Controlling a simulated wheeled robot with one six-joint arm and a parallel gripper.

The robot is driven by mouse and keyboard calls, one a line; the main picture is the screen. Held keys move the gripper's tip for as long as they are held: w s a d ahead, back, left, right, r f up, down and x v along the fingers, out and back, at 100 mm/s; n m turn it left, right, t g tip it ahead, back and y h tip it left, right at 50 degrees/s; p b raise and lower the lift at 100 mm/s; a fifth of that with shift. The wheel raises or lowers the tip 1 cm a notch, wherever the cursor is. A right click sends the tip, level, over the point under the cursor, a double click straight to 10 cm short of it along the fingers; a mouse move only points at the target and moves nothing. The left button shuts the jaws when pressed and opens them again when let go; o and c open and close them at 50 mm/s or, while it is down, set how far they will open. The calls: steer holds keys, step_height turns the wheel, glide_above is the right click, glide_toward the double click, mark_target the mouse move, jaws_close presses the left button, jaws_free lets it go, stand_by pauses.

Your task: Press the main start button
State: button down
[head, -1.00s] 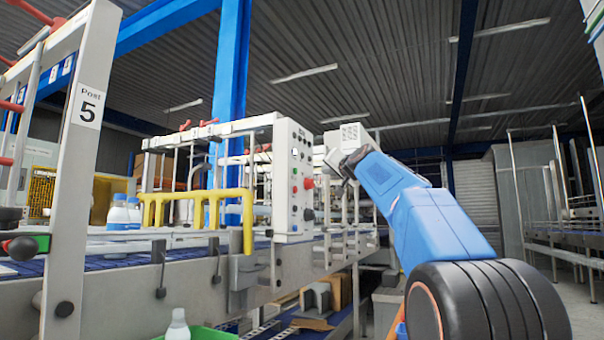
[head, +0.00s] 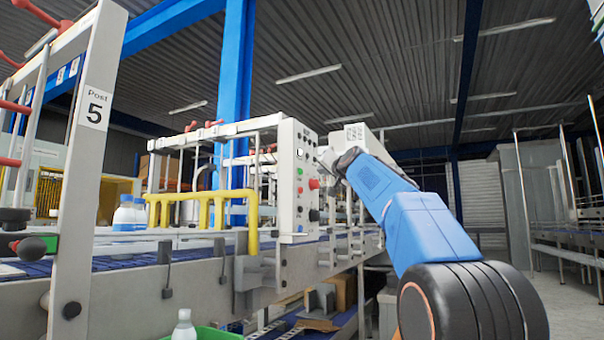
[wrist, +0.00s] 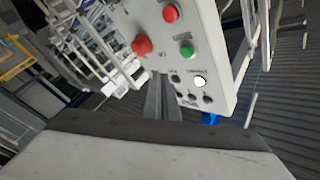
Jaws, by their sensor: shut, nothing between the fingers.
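The control panel (head: 285,215) is a pale upright box at the machine's corner. Its face carries a green button (head: 299,171), a red button (head: 299,189), a protruding red mushroom knob (head: 314,183) and a white button (head: 300,154). In the wrist view the panel (wrist: 212,30) appears turned over, with the green button (wrist: 187,50), red button (wrist: 171,13), red mushroom knob (wrist: 141,45), white button (wrist: 200,81) and several black knobs. Its labels are unreadable. My gripper (wrist: 161,85) is shut and empty, its tips in front of the panel's lower picture edge; contact cannot be told.
A yellow guard rail (head: 205,197) and a blue conveyor (head: 110,262) with white bottles (head: 125,215) lie left of the panel. A post marked 5 (head: 92,150) stands at the near left. A green crate (head: 215,333) is below. The floor at right is open.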

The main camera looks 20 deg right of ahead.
steer(key=shift+w+a, duration=0.7)
steer(key=shift+w, duration=0.15)
steer(key=shift+w+a, duration=0.65)
steer(key=shift+w, duration=0.2)
steer(key=shift+w+a, duration=0.1)
stand_by(0.9)
steer(key=shift+w+a, duration=0.15)
steer(key=shift+w, duration=0.1)
steer(key=shift+w+a, duration=0.35)
steer(key=shift+w, duration=0.05)
stand_by(1.0)
steer(key=shift+s+d, duration=0.55)
steer(key=shift+s, duration=0.2)
stand_by(0.3)
steer(key=shift+s+d, duration=0.8)
steer(key=shift+s, duration=0.2)
steer(key=shift+s+d, duration=0.8)
steer(key=shift+s, duration=0.2)
